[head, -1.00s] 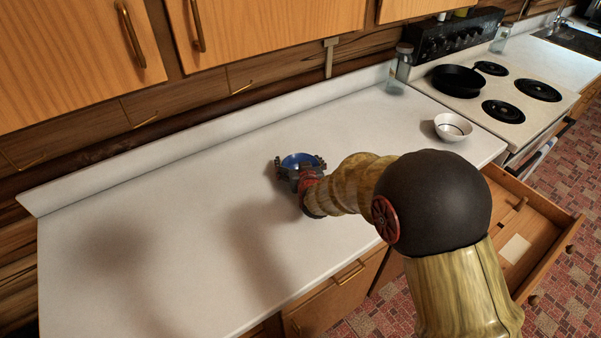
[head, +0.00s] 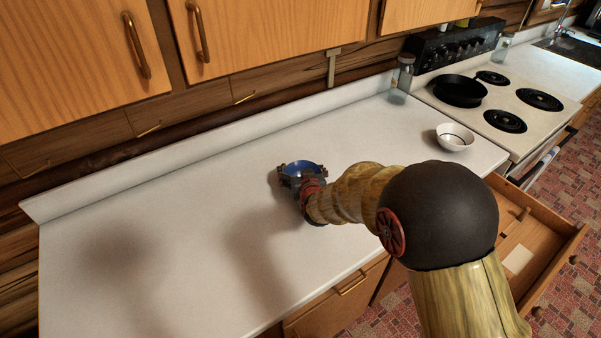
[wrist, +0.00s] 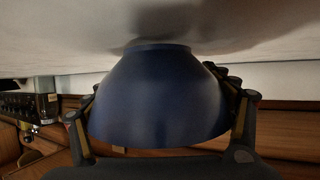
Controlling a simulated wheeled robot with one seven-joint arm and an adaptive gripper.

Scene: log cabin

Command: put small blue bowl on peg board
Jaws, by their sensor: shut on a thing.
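The small blue bowl (head: 303,168) is at the middle of the white counter in the head view. My gripper (head: 301,176) is shut on it, with a finger on either side. In the wrist view the blue bowl (wrist: 160,100) fills the middle between the two fingers of my gripper (wrist: 160,115). Its base is toward the counter surface; I cannot tell whether it touches. No peg board is clearly seen, though an open drawer (head: 545,262) shows at the right, below the counter.
A white bowl (head: 454,137) stands at the counter's right end. A glass jar (head: 403,72) is at the back by the stove (head: 500,100), which carries a black pan (head: 459,90). The counter's left part is clear. Wooden cabinets (head: 265,30) hang above.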

